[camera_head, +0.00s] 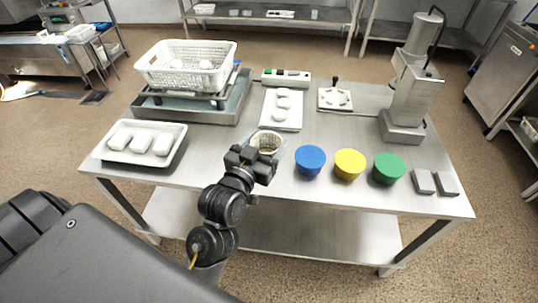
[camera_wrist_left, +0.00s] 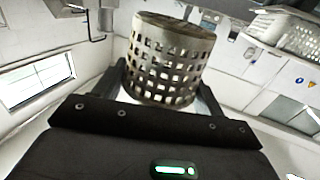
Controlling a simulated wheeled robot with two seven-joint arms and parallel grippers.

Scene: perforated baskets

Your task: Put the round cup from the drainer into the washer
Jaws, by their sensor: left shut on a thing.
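A white perforated basket (camera_head: 160,75) with white round items inside stands on a dark rack over a grey tray (camera_head: 190,112). I cannot tell which of these is the drainer or washer. My right gripper is not in view.
A white tray (camera_head: 105,150) with white blocks lies at left. A small white tray (camera_head: 290,122) holds white pieces. Blue (camera_head: 310,158), yellow (camera_head: 349,163) and green (camera_head: 388,168) round items line the front. A tall grey machine (camera_head: 412,75) stands at right.

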